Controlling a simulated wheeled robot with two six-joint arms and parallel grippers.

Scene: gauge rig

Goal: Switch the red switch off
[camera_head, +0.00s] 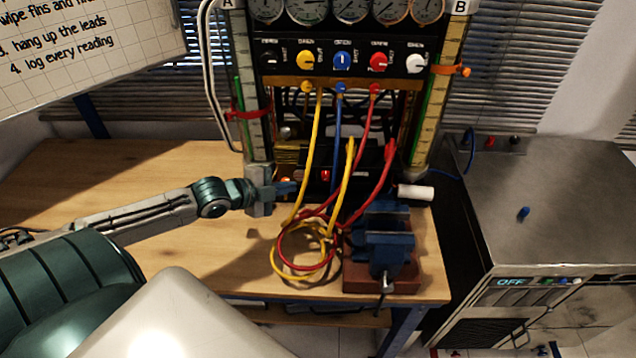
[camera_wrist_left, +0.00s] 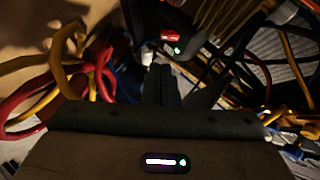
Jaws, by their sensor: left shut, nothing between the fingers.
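The red switch (camera_head: 326,175) sits low on a dark box behind the hoses, under the gauge panel. In the left wrist view the red switch (camera_wrist_left: 170,36) shows just beyond the fingertips, with a small lit green lamp (camera_wrist_left: 177,50) beside it. My left gripper (camera_head: 291,187) reaches in from the left at bench height, to the left of the switch and apart from it. Its fingers (camera_wrist_left: 160,82) are shut and empty. Which way the switch is tipped is too small to tell. My right gripper is out of view.
Yellow, blue and red hoses (camera_head: 338,130) hang from the panel and coil on the wooden bench (camera_head: 150,170). A blue vise (camera_head: 385,245) stands at the front right. A metal cabinet (camera_head: 560,200) stands to the right. The bench's left side is mostly clear.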

